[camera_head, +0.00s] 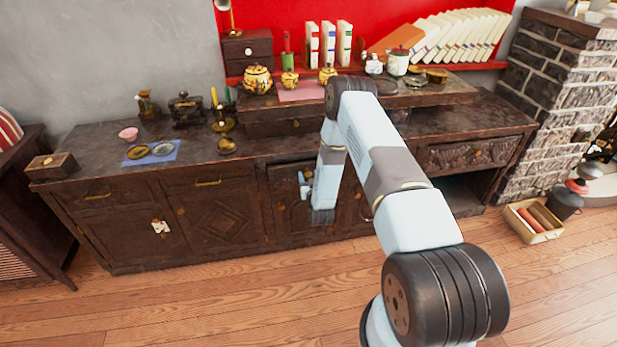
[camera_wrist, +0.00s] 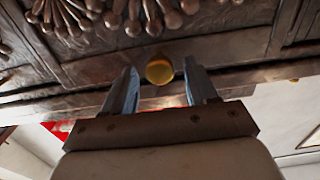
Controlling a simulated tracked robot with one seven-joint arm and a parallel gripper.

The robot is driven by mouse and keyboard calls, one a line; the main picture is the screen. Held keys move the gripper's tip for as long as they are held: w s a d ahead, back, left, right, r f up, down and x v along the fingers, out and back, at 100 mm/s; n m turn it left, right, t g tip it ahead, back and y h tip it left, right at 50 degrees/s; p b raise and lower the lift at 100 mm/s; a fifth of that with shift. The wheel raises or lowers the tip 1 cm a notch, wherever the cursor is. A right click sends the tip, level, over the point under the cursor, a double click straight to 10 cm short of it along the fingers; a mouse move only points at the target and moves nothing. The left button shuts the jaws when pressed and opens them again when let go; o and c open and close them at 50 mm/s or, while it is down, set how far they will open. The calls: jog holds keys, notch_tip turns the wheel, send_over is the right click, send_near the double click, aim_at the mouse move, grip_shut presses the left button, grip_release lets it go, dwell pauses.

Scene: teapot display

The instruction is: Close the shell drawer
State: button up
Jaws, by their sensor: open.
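In the wrist view a dark carved wooden front (camera_wrist: 230,48) with rounded, radiating ornament fills the upper part. Its round brass knob (camera_wrist: 159,70) lies between the two fingers of my gripper (camera_wrist: 160,66), which are apart. I cannot tell whether they touch the knob. In the head view my gripper (camera_head: 306,185) is low at the middle of the sideboard, close to its carved front (camera_head: 283,190), which my arm partly hides. How far that front stands out is unclear. Another carved drawer (camera_head: 455,157) with a knob is at the right end.
The sideboard top (camera_head: 85,147) carries a pink bowl (camera_head: 128,134), a blue cloth (camera_head: 152,153) and several teapots. A small crate (camera_head: 533,222) stands on the floor at right, by the brick column (camera_head: 553,100). The wooden floor (camera_head: 200,300) in front is clear.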

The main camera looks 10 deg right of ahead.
jog(key=shift+w, duration=0.3)
jog(key=shift+c, duration=0.2)
grip_shut()
dwell(0.3)
